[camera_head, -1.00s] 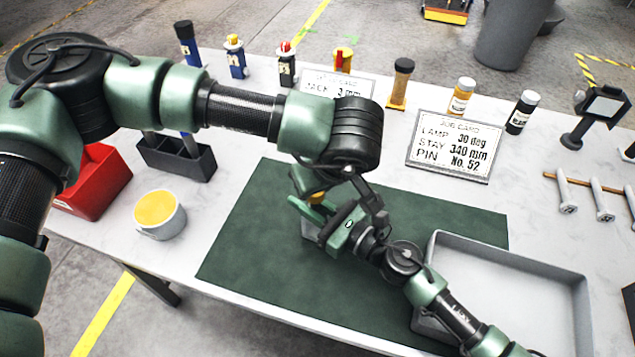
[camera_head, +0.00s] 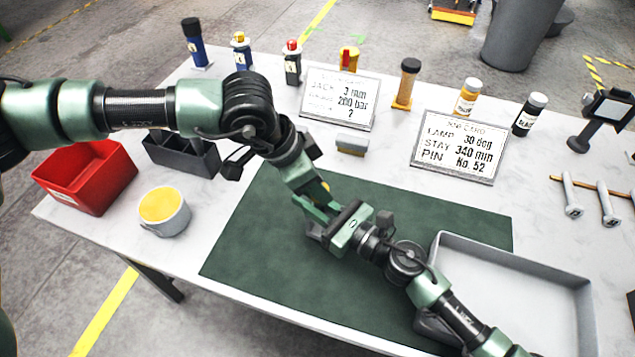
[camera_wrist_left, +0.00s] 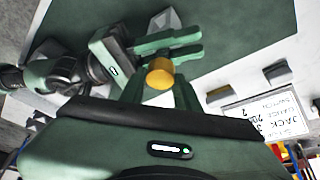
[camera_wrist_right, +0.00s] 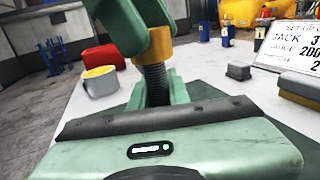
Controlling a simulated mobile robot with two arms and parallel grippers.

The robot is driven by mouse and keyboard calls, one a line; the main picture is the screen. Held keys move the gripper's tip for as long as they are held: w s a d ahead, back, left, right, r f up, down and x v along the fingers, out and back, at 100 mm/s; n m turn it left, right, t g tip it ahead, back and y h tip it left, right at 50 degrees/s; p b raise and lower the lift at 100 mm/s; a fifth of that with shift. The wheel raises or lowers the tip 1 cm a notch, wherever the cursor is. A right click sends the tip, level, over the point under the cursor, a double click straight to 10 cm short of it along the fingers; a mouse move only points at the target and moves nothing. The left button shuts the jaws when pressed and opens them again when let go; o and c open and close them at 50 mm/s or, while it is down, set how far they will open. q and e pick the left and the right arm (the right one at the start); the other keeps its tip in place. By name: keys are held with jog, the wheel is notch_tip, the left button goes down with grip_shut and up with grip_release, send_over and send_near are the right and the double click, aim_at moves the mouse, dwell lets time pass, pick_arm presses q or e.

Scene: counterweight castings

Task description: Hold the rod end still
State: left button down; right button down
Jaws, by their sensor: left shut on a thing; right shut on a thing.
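A dark threaded rod (camera_wrist_right: 156,82) stands upright in the right wrist view, with an orange-yellow collar (camera_wrist_right: 158,46) at its top. The collar shows between my left fingers in the left wrist view (camera_wrist_left: 159,74), and only a sliver of it shows in the head view (camera_head: 325,187). My left gripper (camera_head: 318,205) is shut on the collar from above. My right gripper (camera_head: 322,226) is shut on the rod below it, over the green mat (camera_head: 260,245). A grey block (camera_wrist_left: 165,20) shows beside my right fingers. The rod's lower end is hidden.
A grey tray (camera_head: 515,250) lies right of the mat. A red bin (camera_head: 85,178), a dark holder (camera_head: 180,157) and a yellow-filled cup (camera_head: 163,212) stand left. Two cards (camera_head: 340,100) (camera_head: 458,147), a small grey block (camera_head: 352,145) and several bottles stand behind. The mat's front left is clear.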

pick_arm(q)
jog(key=c, duration=1)
grip_release()
jog(key=shift+c, duration=0.2)
jog(key=shift+r, duration=2.3)
jog(key=shift+c, duration=0.4)
